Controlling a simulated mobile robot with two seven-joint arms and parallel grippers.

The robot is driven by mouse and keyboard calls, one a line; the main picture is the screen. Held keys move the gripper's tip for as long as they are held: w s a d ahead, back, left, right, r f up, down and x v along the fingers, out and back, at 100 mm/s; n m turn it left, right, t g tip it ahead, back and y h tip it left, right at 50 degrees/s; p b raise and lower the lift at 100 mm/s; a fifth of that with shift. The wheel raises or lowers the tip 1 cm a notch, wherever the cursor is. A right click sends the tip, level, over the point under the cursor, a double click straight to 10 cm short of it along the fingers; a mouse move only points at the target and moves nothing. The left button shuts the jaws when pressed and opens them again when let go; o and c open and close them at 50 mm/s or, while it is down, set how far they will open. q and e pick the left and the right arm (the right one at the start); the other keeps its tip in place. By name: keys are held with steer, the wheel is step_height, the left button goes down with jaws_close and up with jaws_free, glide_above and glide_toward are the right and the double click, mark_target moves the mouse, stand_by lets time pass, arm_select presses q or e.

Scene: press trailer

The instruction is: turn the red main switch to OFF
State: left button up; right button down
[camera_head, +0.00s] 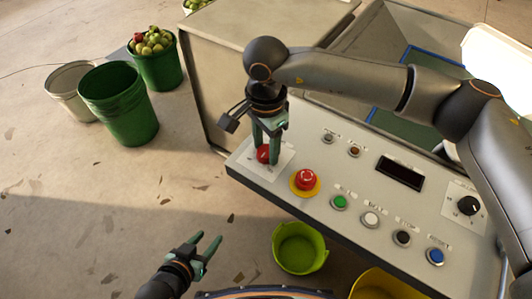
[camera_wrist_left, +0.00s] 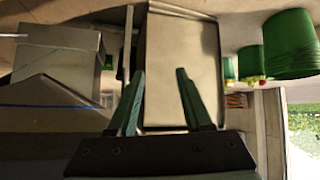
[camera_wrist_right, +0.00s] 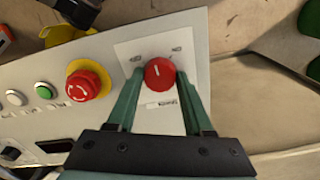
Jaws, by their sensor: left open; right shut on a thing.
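The red main switch (camera_head: 264,153) is a round knob on a white plate at the left end of the control panel (camera_head: 330,223). My right gripper (camera_head: 268,138) is above it with its fingers down on both sides of the knob. In the right wrist view the red knob (camera_wrist_right: 160,74) sits between the fingertips, gripped. Its short white mark points up and slightly left there; the small plate labels are too blurred to read. My left gripper (camera_head: 208,245) is open and empty, low over the floor, away from the panel.
A red emergency button (camera_head: 306,180) on a yellow ring sits close beside the switch. Green (camera_head: 339,202), white, black and blue buttons continue along the panel. A lime tub (camera_head: 299,248) stands below its front edge. Green buckets (camera_head: 120,105) stand at the left; floor between is clear.

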steer(key=shift+f+n+b, duration=0.2)
steer(key=shift+n+b, duration=0.55)
steer(key=shift+n, duration=0.25)
steer(key=shift+n+b, duration=0.6)
steer(key=shift+n, duration=0.3)
steer(key=shift+r+n+b, duration=0.1)
steer(key=shift+n+b, duration=0.35)
steer(key=shift+n, duration=0.35)
steer(key=shift+r+n+b, duration=0.1)
steer(key=shift+n+b, duration=0.5)
steer(key=shift+n, duration=0.6)
arm_select(q)
steer(key=w+a+r+m+t+h, duration=0.1)
steer(key=w+r+t, duration=0.5)
steer(key=r, duration=0.4)
steer(key=shift+w+r, duration=0.3)
arm_select(e)
steer(key=shift+c, duration=1.5)
jaws_free()
